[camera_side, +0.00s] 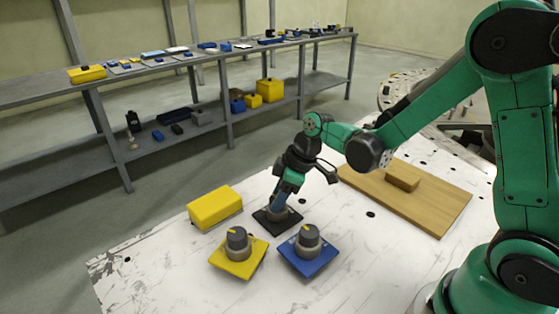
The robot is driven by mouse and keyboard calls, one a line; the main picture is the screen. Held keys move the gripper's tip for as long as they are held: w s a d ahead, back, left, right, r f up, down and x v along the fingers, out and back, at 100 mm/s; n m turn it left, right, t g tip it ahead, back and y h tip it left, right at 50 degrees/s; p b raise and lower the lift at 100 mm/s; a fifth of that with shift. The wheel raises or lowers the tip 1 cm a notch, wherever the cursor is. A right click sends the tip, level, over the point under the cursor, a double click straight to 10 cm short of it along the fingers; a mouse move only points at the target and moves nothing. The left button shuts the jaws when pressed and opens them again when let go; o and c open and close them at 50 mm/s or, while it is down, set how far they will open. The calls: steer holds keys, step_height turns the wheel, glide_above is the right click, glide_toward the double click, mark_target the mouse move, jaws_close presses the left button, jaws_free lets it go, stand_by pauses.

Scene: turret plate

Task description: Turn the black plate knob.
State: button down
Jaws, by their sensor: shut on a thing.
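The black plate (263,224) lies flat on the white table, behind the other two plates. Its grey knob (279,212) stands on it, and the upper part is hidden by my gripper. My gripper (277,203) points down from above and is shut on this knob. A yellow plate (232,267) with a grey knob (238,243) is in front on the left. A blue plate (318,266) with a grey knob (308,240) is in front on the right. Both of these knobs stand free of the gripper.
A yellow box (215,207) stands just left of the black plate. A wooden board (440,215) with a small wooden block (403,178) lies to the right. A shelf bench (140,69) with several small items stands behind. The table (180,280) is clear at the front left.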

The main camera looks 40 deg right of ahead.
steer(key=shift+m, duration=0.6)
steer(key=m+t+h, duration=0.1)
steer(key=m, duration=0.2)
steer(key=shift+a+h, duration=0.15)
steer(key=shift+h, duration=0.15)
steer(key=m, duration=0.2)
steer(key=m+h, duration=0.1)
steer(key=m, duration=0.1)
steer(key=shift+m+h, duration=0.3)
steer(key=m+h, duration=0.1)
steer(key=m, duration=0.3)
steer(key=shift+a+h, duration=0.1)
steer(key=shift+h, duration=0.2)
steer(key=shift+m+g+h, duration=0.6)
steer(key=shift+m, duration=1.8)
steer(key=shift+c, duration=1.8)
jaws_free()
